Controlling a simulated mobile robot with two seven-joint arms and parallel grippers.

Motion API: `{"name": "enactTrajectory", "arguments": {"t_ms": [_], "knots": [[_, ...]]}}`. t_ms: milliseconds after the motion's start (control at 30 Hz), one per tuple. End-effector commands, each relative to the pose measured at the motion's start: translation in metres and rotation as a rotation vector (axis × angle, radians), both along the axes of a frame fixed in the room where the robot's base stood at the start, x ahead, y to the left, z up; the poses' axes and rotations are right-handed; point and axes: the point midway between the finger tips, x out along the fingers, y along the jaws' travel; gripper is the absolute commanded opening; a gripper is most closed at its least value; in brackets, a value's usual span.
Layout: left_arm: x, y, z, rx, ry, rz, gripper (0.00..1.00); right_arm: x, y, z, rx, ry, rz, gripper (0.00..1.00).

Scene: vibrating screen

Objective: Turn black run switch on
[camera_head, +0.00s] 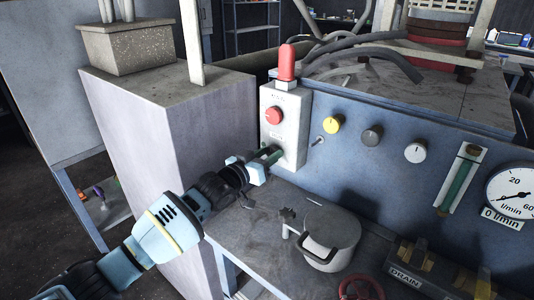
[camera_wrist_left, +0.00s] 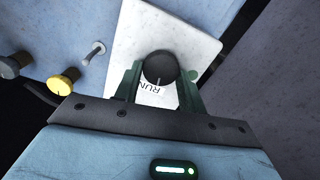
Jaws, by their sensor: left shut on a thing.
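The black run switch (camera_wrist_left: 160,68) is a round knob on a white control box, with a "RUN" label beside it in the left wrist view. A short white line on the knob points toward the label side. My left gripper (camera_wrist_left: 160,84) has its green fingers on both sides of the knob and is shut on it. In the head view my left gripper (camera_head: 274,155) reaches the lower front of the white control box (camera_head: 292,118) and hides the knob. My right gripper is not in view.
The box also carries a red button (camera_head: 274,116) and a red lamp (camera_head: 286,62). On the blue panel are a toggle (camera_head: 318,141), a yellow knob (camera_head: 333,124), more knobs and a gauge (camera_head: 514,192). A lidded pot (camera_head: 328,234) stands on the bench below.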

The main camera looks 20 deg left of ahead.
Motion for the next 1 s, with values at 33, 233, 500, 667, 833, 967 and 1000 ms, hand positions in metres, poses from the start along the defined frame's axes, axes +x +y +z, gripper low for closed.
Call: {"name": "enactTrajectory", "arguments": {"t_ms": [33,233,500,667,833,967,1000], "knots": [[0.0,-0.0002,0.0022,-0.038,0.014,0.0,0.17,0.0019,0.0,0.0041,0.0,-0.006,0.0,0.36],[0.0003,0.0007,0.0012,-0.214,0.078,0.0,0.17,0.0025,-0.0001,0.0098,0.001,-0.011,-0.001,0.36],[0.0005,0.0016,-0.0019,-0.451,0.166,0.0,0.17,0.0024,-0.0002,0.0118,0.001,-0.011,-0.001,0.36],[0.0006,0.0016,-0.0026,-0.578,0.213,0.0,0.17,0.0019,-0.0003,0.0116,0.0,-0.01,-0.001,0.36],[0.0008,0.0021,-0.003,-0.686,0.251,0.0,0.17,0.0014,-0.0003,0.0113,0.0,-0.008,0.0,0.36],[0.0008,0.0021,-0.0035,-0.746,0.274,0.0,0.17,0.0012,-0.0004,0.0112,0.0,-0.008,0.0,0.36],[0.0007,0.0023,-0.0036,-0.761,0.28,0.0,0.17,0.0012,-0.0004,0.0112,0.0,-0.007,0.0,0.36]]}}
